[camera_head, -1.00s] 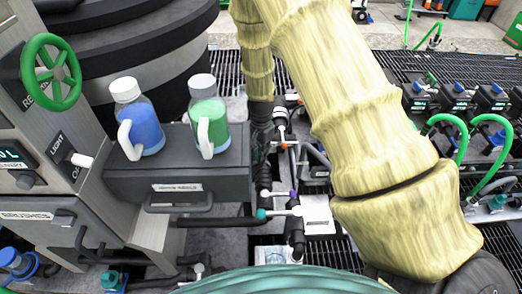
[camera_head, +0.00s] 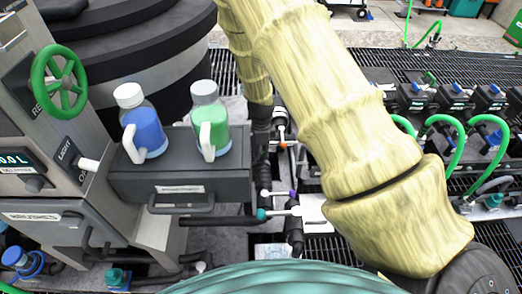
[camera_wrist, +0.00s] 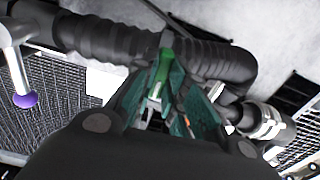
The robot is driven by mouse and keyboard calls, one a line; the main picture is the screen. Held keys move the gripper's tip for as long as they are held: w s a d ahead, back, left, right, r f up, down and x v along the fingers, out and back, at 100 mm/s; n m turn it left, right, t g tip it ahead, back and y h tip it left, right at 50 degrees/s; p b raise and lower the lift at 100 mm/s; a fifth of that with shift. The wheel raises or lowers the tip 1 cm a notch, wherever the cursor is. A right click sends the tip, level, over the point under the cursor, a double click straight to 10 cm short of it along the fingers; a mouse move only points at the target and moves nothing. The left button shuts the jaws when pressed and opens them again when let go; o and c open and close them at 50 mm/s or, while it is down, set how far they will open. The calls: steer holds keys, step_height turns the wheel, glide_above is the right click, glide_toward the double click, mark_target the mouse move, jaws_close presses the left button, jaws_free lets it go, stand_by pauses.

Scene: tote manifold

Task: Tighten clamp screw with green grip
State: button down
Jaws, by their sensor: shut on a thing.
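In the wrist view the clamp screw's green grip (camera_wrist: 164,68) stands upright against a black ribbed hose. My gripper (camera_wrist: 166,92) has dark green fingers on either side of the grip and is shut on it. The screw's lower end and most of the clamp are hidden by the fingers and the gripper body. In the head view my arm in its yellow sleeve reaches down to the pipework right of the drawer unit, and the grip cannot be made out there.
A white lever with a purple knob (camera_wrist: 25,100) is at the left of the wrist view. A grey pipe fitting (camera_wrist: 265,122) lies at the right. In the head view a drawer unit (camera_head: 180,180) with a blue bottle (camera_head: 146,130) and a green bottle (camera_head: 208,122) stands left of my arm.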

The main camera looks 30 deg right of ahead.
steer(key=shift+w+r+m, duration=0.1)
steer(key=shift+w+m, duration=0.1)
steer(key=shift+m, duration=0.2)
steer(key=c, duration=1.5)
jaws_free()
steer(key=shift+s, duration=0.1)
steer(key=shift+o, duration=0.2)
step_height(320, 180, up, 12)
